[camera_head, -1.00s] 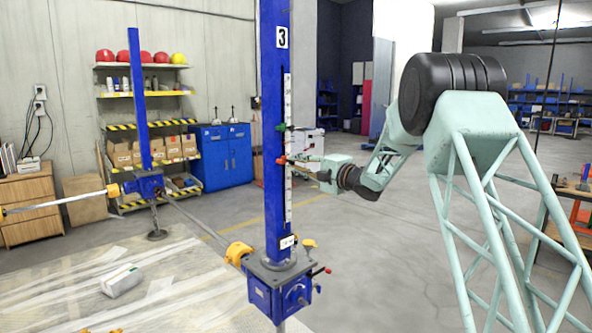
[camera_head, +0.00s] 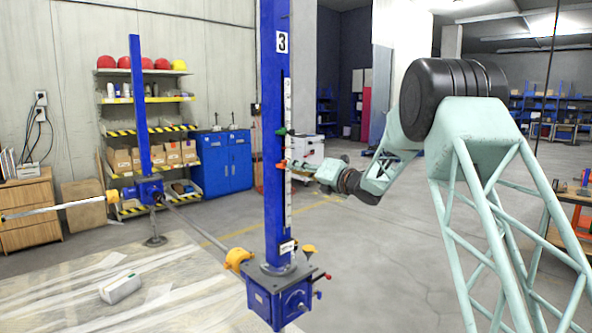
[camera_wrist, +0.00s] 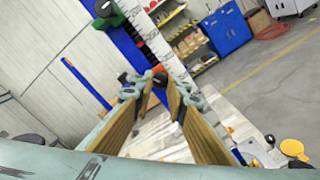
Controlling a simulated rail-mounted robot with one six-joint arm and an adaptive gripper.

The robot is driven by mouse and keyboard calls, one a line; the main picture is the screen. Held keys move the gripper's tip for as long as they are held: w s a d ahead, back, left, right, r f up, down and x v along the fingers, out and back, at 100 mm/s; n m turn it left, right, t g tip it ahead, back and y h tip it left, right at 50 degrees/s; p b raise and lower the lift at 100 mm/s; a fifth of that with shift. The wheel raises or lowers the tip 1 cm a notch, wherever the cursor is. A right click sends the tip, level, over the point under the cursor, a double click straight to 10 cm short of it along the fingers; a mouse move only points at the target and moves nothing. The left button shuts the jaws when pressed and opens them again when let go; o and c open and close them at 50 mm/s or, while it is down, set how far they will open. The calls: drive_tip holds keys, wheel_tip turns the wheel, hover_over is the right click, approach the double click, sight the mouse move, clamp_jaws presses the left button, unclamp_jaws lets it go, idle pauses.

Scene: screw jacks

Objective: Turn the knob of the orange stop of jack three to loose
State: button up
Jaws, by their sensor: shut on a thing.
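Jack three is the tall blue column (camera_head: 276,210) marked "3", upright in the head view; it runs diagonally at the upper left of the wrist view (camera_wrist: 122,42). The orange stop (camera_head: 281,165) sits on the column beside the white scale, below a green stop (camera_head: 281,131). My gripper (camera_head: 295,163) reaches it from the right. In the wrist view my fingers (camera_wrist: 158,86) are shut on a small dark knob (camera_wrist: 160,80). The knob's angle cannot be told.
The blue gearbox (camera_head: 280,297) with a red-tipped handle is at the column's foot. A second blue jack (camera_head: 139,100) stands left, joined by a shaft. Shelves (camera_head: 148,155) and a blue cabinet (camera_head: 222,160) are behind.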

drive_tip(key=n, duration=0.6)
drive_tip(key=shift+n, duration=0.4)
idle(0.4)
drive_tip(key=o, duration=0.9)
drive_tip(key=shift+d, duration=0.1)
drive_tip(key=shift+v, duration=5.95)
